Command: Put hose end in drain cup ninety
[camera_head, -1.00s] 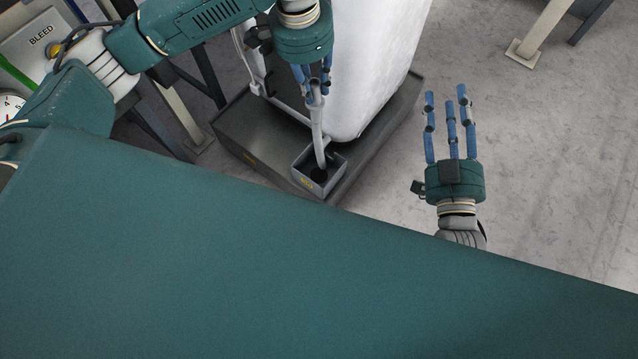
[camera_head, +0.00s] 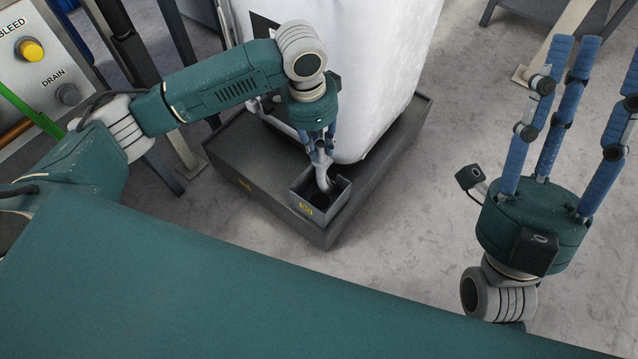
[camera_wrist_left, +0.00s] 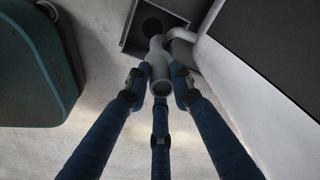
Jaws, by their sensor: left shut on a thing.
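The grey hose end (camera_head: 323,177) hangs down at the opening of the grey box-shaped drain cup (camera_head: 333,209), which has a small yellow marking on its front that looks like 90. My left gripper (camera_head: 320,147) is above the cup, shut on the hose. In the left wrist view, three blue fingers (camera_wrist_left: 159,95) close around the grey hose (camera_wrist_left: 160,72), and the cup (camera_wrist_left: 130,32) with its dark hole lies beyond. I cannot tell how deep the tip sits in the cup. My right gripper (camera_head: 592,75) is open and empty, fingers extended, at the right.
The cup sits on a dark plinth (camera_head: 245,165) beside a large white tank (camera_head: 375,70). A panel (camera_head: 40,65) with BLEED and DRAIN labels, a yellow button and a green tube stands at upper left. Grey floor to the right of the plinth is clear.

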